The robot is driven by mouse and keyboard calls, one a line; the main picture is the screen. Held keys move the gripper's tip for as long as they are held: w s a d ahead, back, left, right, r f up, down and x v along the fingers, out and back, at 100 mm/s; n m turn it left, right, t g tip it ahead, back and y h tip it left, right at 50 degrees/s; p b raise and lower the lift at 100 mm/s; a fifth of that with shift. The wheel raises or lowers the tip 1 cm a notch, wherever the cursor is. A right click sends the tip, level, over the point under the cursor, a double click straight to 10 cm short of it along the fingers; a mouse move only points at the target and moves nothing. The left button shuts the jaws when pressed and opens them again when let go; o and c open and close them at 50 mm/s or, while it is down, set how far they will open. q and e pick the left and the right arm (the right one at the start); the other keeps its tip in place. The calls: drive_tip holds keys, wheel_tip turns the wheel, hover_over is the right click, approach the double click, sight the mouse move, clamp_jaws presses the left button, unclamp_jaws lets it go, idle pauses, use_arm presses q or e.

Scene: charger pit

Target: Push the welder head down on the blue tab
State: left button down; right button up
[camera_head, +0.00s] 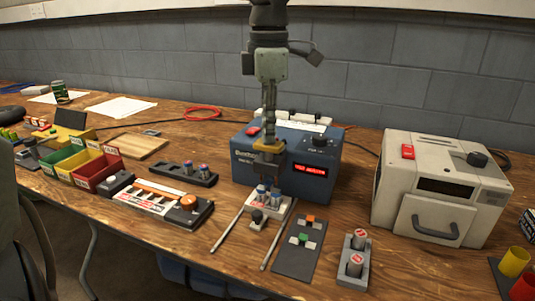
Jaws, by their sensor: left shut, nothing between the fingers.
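My left gripper (269,134) comes down from the top centre with its slim fingers together and nothing between them. Its tips are at the yellow-topped welder head (268,146); I cannot tell whether they touch. The dark lower part of the head stands in front of the blue welder box (242,163), over a white holder (283,208) with several small cells. The blue tab appears to be the small blue patch on the cells (262,189), partly hidden under the head. My right gripper is not in view.
A dark mat (293,258) with orange and green tabs lies at front right, beside a grey holder (352,276) with two cells. Two thin rods flank the white holder. A white oven-like box (400,177) stands right; coloured bins (97,180) stand left.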

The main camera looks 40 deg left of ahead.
use_arm(q)
drive_tip(key=shift+f+b, duration=0.35)
drive_tip(key=shift+f, duration=0.6)
idle(0.4)
drive_tip(key=shift+r+p, duration=2.1)
drive_tip(key=shift+r, duration=1.2)
